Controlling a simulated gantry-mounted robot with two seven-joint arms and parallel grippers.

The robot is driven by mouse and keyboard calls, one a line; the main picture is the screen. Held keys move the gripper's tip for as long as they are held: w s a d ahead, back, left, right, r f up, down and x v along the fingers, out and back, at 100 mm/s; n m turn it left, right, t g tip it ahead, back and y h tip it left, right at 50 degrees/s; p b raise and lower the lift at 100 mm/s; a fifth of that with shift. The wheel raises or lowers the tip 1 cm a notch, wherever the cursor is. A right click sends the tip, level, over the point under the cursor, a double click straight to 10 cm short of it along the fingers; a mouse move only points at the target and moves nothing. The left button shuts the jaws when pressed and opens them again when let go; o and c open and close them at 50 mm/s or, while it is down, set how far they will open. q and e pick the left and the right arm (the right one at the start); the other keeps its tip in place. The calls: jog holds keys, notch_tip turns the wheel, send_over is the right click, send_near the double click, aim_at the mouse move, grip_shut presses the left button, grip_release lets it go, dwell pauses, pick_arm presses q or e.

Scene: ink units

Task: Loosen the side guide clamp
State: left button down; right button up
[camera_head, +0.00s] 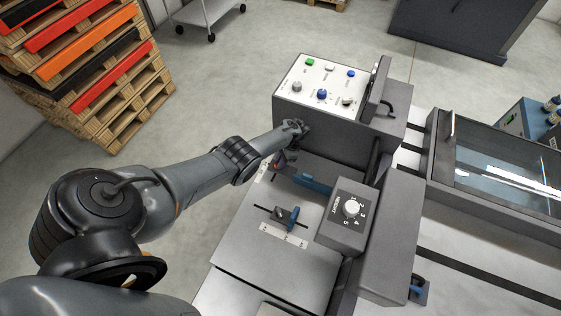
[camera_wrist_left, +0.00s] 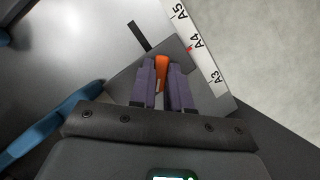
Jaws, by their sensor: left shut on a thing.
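My left gripper (camera_head: 281,161) reaches down to the far left of the machine's grey feed table, beside the printed scale. In the left wrist view, its two purple fingers (camera_wrist_left: 163,84) are closed around an orange lever (camera_wrist_left: 162,64), which appears to be the side guide clamp. The lever stands on a grey plate (camera_wrist_left: 178,55) beside a white scale (camera_wrist_left: 198,42) marked A5, A4 and A3. A red mark on the plate points near A4. In the head view the fingers and arm mostly hide the lever. My right gripper is not in view.
A blue bar (camera_head: 314,184) lies close to the right of the gripper. A second slot with a blue lever (camera_head: 296,218) is nearer. A control panel (camera_head: 322,84) rises behind the gripper, and a numbered dial block (camera_head: 347,216) stands to the right.

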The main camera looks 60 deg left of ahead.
pick_arm(q)
jog(key=c, duration=1.1)
grip_release()
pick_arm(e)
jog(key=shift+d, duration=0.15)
pick_arm(q)
jog(key=p+v, duration=0.4)
jog(key=v, duration=0.6)
jog(key=shift+w+d+r, duration=0.1)
jog(key=shift+w+r, duration=0.1)
jog(key=shift+r, duration=0.15)
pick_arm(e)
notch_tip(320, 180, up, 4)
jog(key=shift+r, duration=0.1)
pick_arm(q)
jog(key=shift+f, duration=0.1)
